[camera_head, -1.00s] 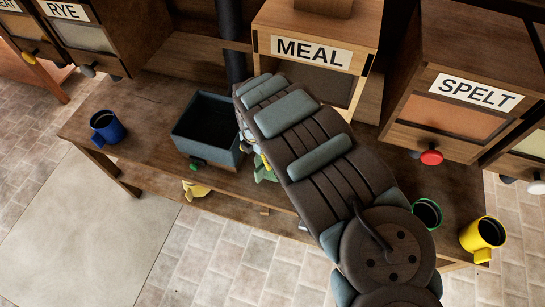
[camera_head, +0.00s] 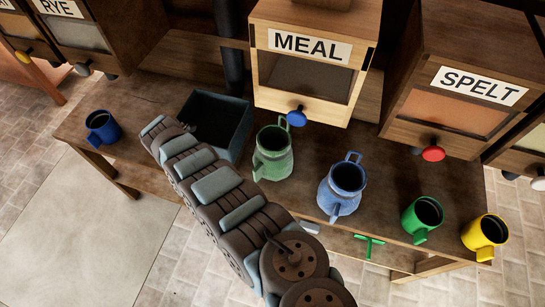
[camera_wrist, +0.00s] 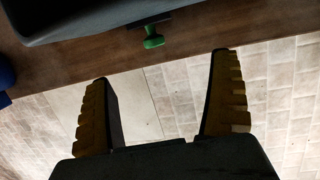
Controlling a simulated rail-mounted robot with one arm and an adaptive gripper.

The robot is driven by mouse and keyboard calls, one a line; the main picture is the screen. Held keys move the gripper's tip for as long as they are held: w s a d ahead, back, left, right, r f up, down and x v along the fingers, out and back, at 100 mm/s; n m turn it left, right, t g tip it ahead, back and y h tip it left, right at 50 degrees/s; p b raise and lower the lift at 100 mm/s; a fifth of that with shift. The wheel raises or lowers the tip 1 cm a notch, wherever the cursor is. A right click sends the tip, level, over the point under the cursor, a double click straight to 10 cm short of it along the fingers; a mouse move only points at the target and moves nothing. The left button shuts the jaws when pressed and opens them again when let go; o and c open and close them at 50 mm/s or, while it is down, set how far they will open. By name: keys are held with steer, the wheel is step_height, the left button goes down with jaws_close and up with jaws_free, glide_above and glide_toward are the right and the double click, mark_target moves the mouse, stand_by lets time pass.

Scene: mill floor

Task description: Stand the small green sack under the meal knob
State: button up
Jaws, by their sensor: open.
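The MEAL cabinet (camera_head: 318,20) stands at the back, with its blue knob (camera_head: 297,116) low on its front. I cannot make out a green sack in either view. A green jug (camera_head: 273,158) stands upright on the bench, just in front of and slightly left of the blue knob. My gripper (camera_wrist: 162,66) is open, with nothing between its yellow ribbed fingers; it hangs over the bench's front edge and floor in the wrist view. In the head view my arm hides it near the blue-grey bin (camera_head: 238,148). The bin's inside is dark.
A blue jug (camera_head: 345,188), green mug (camera_head: 422,218) and yellow mug (camera_head: 485,235) stand to the right on the bench (camera_head: 385,160). A blue mug (camera_head: 102,127) stands at left. A green knob (camera_wrist: 153,38) shows by the bin. The SPELT cabinet (camera_head: 480,40) has a red knob.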

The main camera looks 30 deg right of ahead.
steer(key=a+f+t+h, duration=0.1)
steer(key=a+f, duration=0.2)
steer(key=m+t+h+b, duration=0.1)
steer(key=m+h+b, duration=0.25)
steer(key=h, duration=0.75)
glide_toward(261, 169)
steer(key=shift+m, duration=0.35)
steer(key=x, duration=0.6)
steer(key=shift+s+a+f+p, duration=0.15)
steer(key=shift+f+p, duration=0.15)
steer(key=shift+p, duration=0.05)
steer(key=shift+w+d+f+y, duration=0.15)
steer(key=shift+w+d+f, duration=0.25)
steer(key=shift+d+f, duration=0.15)
steer(key=shift+w+d+f+y, duration=0.15)
steer(key=shift+w+d+f, duration=0.25)
steer(key=shift+d, duration=0.2)
steer(key=shift+x, duration=1.25)
steer(key=shift+w, duration=0.1)
steer(key=shift+c, duration=0.2)
jaws_close()
